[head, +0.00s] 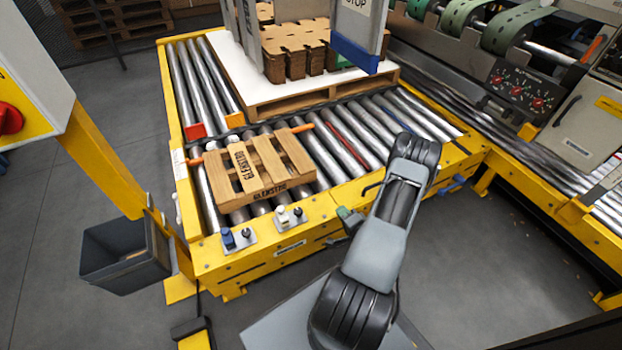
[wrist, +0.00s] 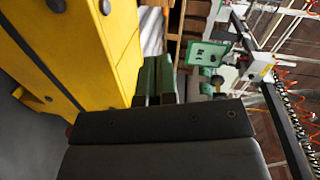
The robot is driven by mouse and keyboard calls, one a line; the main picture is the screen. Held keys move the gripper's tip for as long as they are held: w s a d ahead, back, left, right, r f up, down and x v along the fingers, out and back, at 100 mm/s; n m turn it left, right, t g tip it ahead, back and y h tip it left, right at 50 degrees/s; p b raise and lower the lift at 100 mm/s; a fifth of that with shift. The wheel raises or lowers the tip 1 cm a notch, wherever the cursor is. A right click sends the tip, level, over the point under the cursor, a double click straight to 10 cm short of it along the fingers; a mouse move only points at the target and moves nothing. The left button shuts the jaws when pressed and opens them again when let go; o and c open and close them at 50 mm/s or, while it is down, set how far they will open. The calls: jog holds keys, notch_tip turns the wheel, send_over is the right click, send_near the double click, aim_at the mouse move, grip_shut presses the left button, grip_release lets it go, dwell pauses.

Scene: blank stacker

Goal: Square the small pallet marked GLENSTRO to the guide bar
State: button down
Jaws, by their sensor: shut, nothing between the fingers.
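The small wooden pallet marked GLENSTRO (head: 270,160) lies flat on the roller conveyor, near its front left corner. A bar with orange ends (head: 303,128) shows at the pallet's far edge, probably the guide bar; the pallet hides most of it. I cannot tell whether they touch or how square they are. My gripper (head: 345,213) is low at the conveyor's front yellow frame, to the right of the pallet and apart from it. Its green fingers (wrist: 156,80) are together and empty in the wrist view, beside the yellow frame (wrist: 85,50).
A larger pallet (head: 290,103) with a white sheet and stacked brown blanks stands behind on the rollers. Red and orange blocks (head: 195,131) sit at the left. Small switches (head: 283,214) are on the front frame.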

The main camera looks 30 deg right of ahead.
jog(key=s+m+t+h, duration=0.1)
jog(key=s+m+t, duration=0.1)
jog(key=m, duration=0.1)
jog(key=b, duration=0.6)
send_near(308, 172)
jog(key=w+d, duration=0.3)
jog(key=shift+w+d, duration=0.15)
jog(key=shift+w, duration=0.1)
jog(key=w, duration=0.1)
jog(key=w+a+b, duration=0.1)
jog(key=shift+w+a, duration=0.2)
jog(key=shift+w, duration=0.1)
jog(key=shift+w+a+r+b, duration=0.1)
jog(key=shift+w+a+b, duration=0.25)
jog(key=shift+w, duration=0.2)
jog(key=shift+w+a+r, duration=0.1)
jog(key=shift+w+a, duration=0.5)
jog(key=shift+w, duration=0.1)
